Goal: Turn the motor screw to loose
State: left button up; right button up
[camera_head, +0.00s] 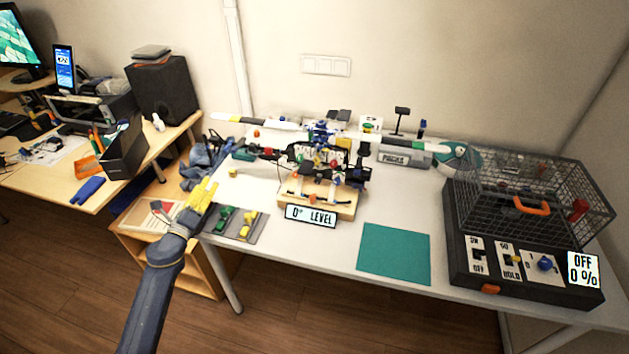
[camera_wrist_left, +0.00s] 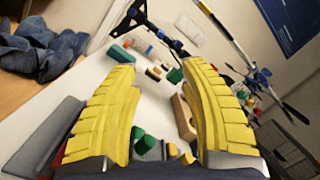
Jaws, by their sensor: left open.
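The rig (camera_head: 325,165) stands mid-table on a wooden base (camera_head: 342,209) with a "0° LEVEL" sign (camera_head: 310,216). It carries a long horizontal beam and a cluster of small coloured parts. I cannot single out the motor screw among them. My left gripper (camera_head: 207,188), with yellow fingers, is at the table's left edge, left of the rig and apart from it. In the left wrist view its fingers (camera_wrist_left: 159,58) are spread wide with nothing gripped. Green pieces (camera_wrist_left: 141,142) show between the fingers, lower down. My right gripper is not in view.
A grey mat (camera_head: 258,232) with green and yellow pieces lies beside my left gripper. A teal mat (camera_head: 394,254) lies front centre, bare. A wire cage (camera_head: 530,190) on a black control box reading "OFF 0 %" fills the right. Dark cloth (camera_head: 205,158) lies at left.

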aim_at(317, 181)
pick_arm(q)
jog(key=s+d+f+m+g+h, duration=0.1)
jog(key=s+d+m+h, duration=0.2)
jog(key=d, duration=0.5)
jog(key=s+d+m+g+h, duration=0.1)
jog(key=s+d+m+g, duration=0.1)
jog(key=d+m, duration=0.55)
jog(key=s+d+f+m+g+h, duration=0.1)
jog(key=s+d+m, duration=0.2)
jog(key=d, duration=0.6)
jog(key=x, duration=1.7)
jog(key=shift+d+r, duration=0.25)
jog(key=shift+d, duration=0.15)
grip_shut()
